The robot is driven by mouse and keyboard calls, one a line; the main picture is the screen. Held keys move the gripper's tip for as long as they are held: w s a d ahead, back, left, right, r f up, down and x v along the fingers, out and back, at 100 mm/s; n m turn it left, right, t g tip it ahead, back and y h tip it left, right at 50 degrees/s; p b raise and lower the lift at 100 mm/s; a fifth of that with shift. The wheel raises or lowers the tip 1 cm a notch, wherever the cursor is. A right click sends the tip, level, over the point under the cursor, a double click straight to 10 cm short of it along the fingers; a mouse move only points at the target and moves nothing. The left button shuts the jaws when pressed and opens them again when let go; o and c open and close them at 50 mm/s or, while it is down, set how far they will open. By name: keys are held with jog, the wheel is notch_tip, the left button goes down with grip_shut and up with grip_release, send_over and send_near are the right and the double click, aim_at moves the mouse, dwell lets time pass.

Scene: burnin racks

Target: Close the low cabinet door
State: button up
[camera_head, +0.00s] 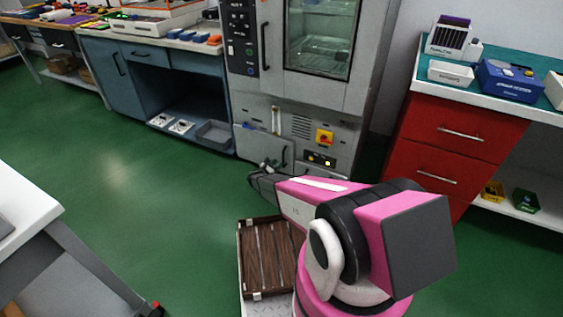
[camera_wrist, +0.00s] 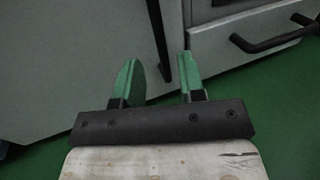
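The chamber's grey lower front (camera_head: 268,135) stands at the centre of the head view, with a low panel that has a dark handle (camera_head: 284,156). My gripper (camera_head: 258,177) is low in front of it, partly hidden behind my arm. In the wrist view my gripper (camera_wrist: 160,70) has two green fingers apart. A grey panel (camera_wrist: 80,60) fills the left there, with an upright black handle (camera_wrist: 158,40) whose lower end shows between the fingers. Contact cannot be told. I cannot tell how far the low door stands open.
A second grey panel with a black bar handle (camera_wrist: 265,42) is at the right of the wrist view. A blue bench cabinet (camera_head: 112,72) stands left of the chamber, a red drawer cabinet (camera_head: 452,145) to its right. Green floor (camera_head: 150,180) is clear at left; a white table (camera_head: 22,212) is nearer.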

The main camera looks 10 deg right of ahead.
jog(key=shift+v, duration=2.2)
jog(key=s+d+r+m+g+y, duration=0.2)
jog(key=s+d+r+m+g, duration=0.3)
jog(key=s+r+m, duration=0.3)
jog(key=s+d+r+m+g+y, duration=0.2)
jog(key=s+d+r+m+g, duration=0.25)
jog(key=s+r, duration=0.5)
jog(key=s+a+r+m+y, duration=0.2)
jog(key=s+r+m+y, duration=0.3)
jog(key=s+r, duration=0.3)
jog(key=s+a+r+m+g+y, duration=0.1)
jog(key=s+a+r+m+y, duration=0.1)
jog(key=s+r+m+y, duration=0.3)
jog(key=s+r+m, duration=0.2)
jog(key=s+r, duration=0.2)
jog(key=r, duration=0.1)
jog(key=shift+r+m+y, duration=0.3)
jog(key=shift+r+m, duration=0.05)
